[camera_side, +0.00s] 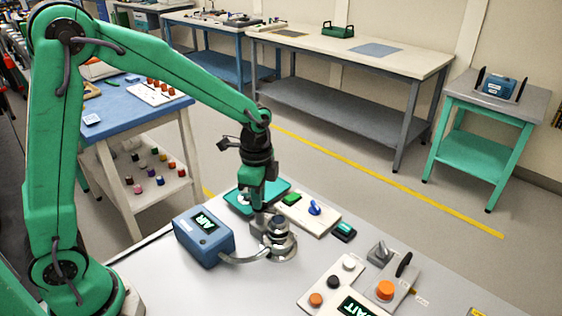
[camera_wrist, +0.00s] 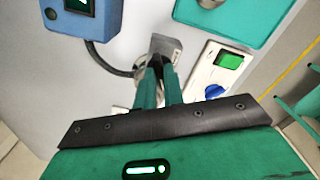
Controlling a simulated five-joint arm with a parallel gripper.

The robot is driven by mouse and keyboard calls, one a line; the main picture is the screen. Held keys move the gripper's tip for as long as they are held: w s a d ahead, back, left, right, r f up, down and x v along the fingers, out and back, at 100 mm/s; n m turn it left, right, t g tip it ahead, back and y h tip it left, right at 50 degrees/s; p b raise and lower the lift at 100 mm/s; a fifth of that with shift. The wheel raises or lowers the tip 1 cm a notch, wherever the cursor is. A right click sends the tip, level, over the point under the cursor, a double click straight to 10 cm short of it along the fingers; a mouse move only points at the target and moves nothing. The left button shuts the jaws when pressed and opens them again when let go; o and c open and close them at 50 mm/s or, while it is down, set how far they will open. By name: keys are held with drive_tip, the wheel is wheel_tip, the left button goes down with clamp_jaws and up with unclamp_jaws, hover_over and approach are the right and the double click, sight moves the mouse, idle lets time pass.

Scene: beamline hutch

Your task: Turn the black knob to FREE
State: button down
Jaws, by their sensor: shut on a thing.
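My gripper (camera_side: 262,228) points down at a round metal stage (camera_side: 281,252) on the near table, beside its dark cap (camera_side: 278,221). In the wrist view my gripper (camera_wrist: 160,66) has its two green fingers close together. They are shut on a small dark part at the stage, which looks like the black knob. The fingers mostly hide it, and I cannot read its setting or a FREE mark. A grey block (camera_wrist: 168,45) of the stage shows just past the fingertips.
A blue box (camera_side: 204,236) with a lit AIR display joins the stage by a grey hose (camera_side: 245,259). A panel with a green switch (camera_side: 292,198) and blue knob (camera_side: 314,208) lies behind. A button panel (camera_side: 315,283) and black lever (camera_side: 404,264) stand at the right.

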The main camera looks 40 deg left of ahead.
drive_tip(key=n, duration=0.5)
drive_tip(key=shift+n, duration=0.3)
drive_tip(key=n, duration=0.5)
drive_tip(key=shift+n, duration=0.3)
drive_tip(key=c, duration=1.5)
unclamp_jaws()
drive_tip(key=shift+r, duration=3.95)
